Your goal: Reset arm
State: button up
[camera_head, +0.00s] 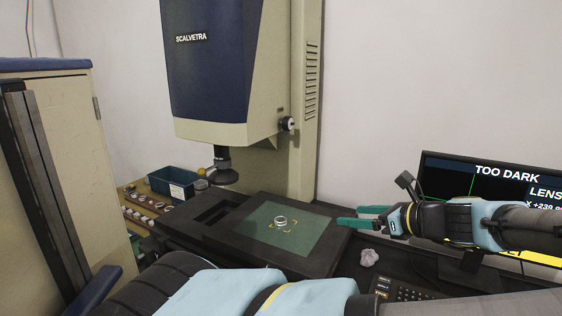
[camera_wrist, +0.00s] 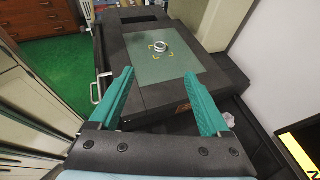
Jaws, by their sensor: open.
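A silver bearing ring (camera_head: 280,222) lies on the greenish glass plate (camera_head: 262,240) of the measuring machine, inside yellow corner marks. It also shows in the wrist view (camera_wrist: 160,48), on the plate beyond my fingers. My gripper (camera_head: 358,217) is to the right of the plate in the head view, apart from the ring. In the wrist view its two teal fingers (camera_wrist: 160,104) are spread with nothing between them.
The machine's blue and cream head (camera_head: 212,75) and its lens (camera_head: 222,168) stand over the stage. A monitor (camera_head: 490,190) reading "TOO DARK" stands behind my arm. A keypad (camera_head: 405,292) and a crumpled white item (camera_head: 368,257) lie at front right. A teal bin (camera_head: 175,183) and several small parts are at left.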

jog(key=s+a+f+n+g+h, duration=0.1)
jog(key=a+f+n+g, duration=0.45)
jog(key=a, duration=0.25)
jog(key=a+f+n+g+h, duration=0.1)
jog(key=a+f+n+g, duration=0.4)
jog(key=a, duration=0.4)
jog(key=s+a+r+n+t+h, duration=0.25)
jog(key=a+r+n+h, duration=0.5)
jog(key=r+n, duration=0.6)
notch_tip(320, 180, down, 14)
jog(key=s+n+b, duration=0.1)
jog(key=n+b, duration=0.1)
jog(key=b, duration=0.8)
jog(key=shift+r+n+g+y, duration=0.25)
jog(key=shift+n+g+y, duration=0.15)
jog(key=shift+y, duration=0.05)
jog(key=shift+s, duration=0.1)
